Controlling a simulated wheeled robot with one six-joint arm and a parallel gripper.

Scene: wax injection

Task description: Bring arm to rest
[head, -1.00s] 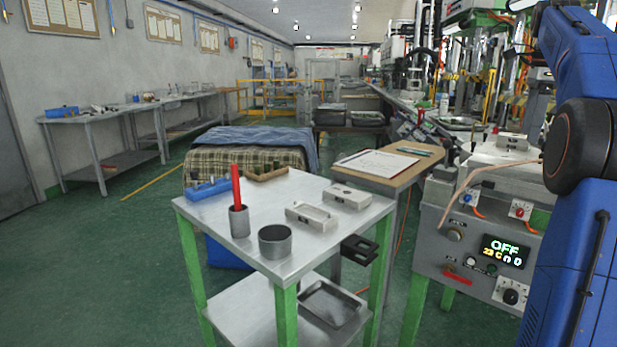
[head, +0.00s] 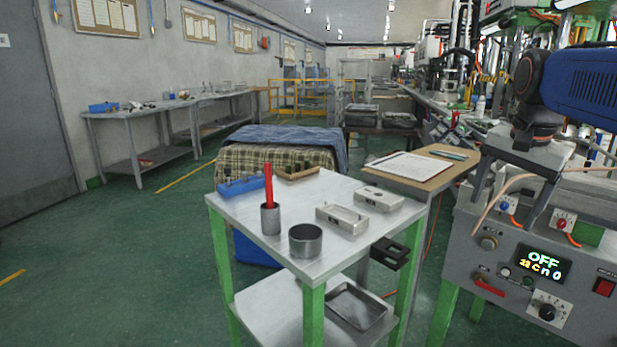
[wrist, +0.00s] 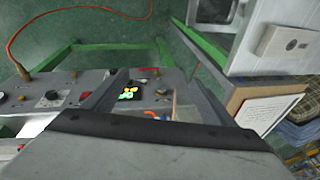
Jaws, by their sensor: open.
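My gripper (head: 503,205) hangs at the right of the head view, under the blue arm link, with its fingers pointing down. Its two dark grey fingers are spread apart with nothing between them. It shows in front of the grey wax injection machine (head: 478,222), whose display reads OFF. Whether the fingers touch the machine cannot be told. In the wrist view the open fingers (wrist: 157,78) stand at either side of the machine's lit display (wrist: 128,93).
A steel cart (head: 265,247) holds a red stick (head: 268,185) in a cup, a round pot (head: 305,241), two metal mould blocks (head: 342,219) and a blue rack (head: 240,187). A wooden table (head: 400,174) with papers stands behind. Green floor is open at left.

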